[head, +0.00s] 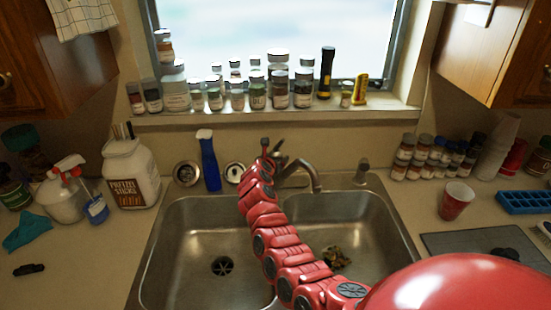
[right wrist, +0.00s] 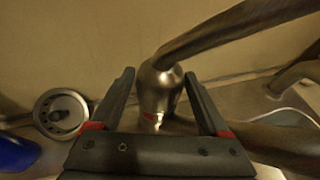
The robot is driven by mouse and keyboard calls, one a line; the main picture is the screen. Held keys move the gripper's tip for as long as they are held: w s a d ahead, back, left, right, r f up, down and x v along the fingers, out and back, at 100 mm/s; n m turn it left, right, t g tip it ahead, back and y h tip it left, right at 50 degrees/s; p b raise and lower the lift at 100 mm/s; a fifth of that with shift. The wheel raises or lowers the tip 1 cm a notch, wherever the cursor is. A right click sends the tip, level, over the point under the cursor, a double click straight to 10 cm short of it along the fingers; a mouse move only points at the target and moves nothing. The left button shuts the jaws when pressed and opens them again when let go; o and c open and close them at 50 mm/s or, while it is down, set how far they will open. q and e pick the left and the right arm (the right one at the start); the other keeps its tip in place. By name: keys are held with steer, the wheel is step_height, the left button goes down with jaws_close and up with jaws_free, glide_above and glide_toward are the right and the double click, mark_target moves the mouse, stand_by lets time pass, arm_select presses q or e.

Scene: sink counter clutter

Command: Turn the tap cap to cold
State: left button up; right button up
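The tap's metal cap (right wrist: 160,92) shows in the right wrist view, rounded, with its lever (right wrist: 225,35) rising to the upper right. A small red mark is low on the cap's front. My right gripper (right wrist: 159,74) is open, one finger on each side of the cap, with visible gaps; I cannot tell the depth. In the head view my right gripper (head: 266,150) is at the tap behind the sink and partly hides the cap. The curved spout (head: 306,172) points to the right and forward. My left gripper is not in view.
The double steel sink (head: 185,230) lies in front of the tap. A round metal drain piece (right wrist: 60,113) lies left of the cap. Several jars line the window sill (head: 200,117) above.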

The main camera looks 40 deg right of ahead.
steer(key=shift+a, duration=0.1)
steer(key=shift+s+a, duration=0.15)
steer(key=shift+a, duration=0.05)
steer(key=b+v, duration=0.4)
steer(key=v, duration=1.3)
steer(key=shift+d, duration=0.15)
steer(key=shift+r, duration=0.15)
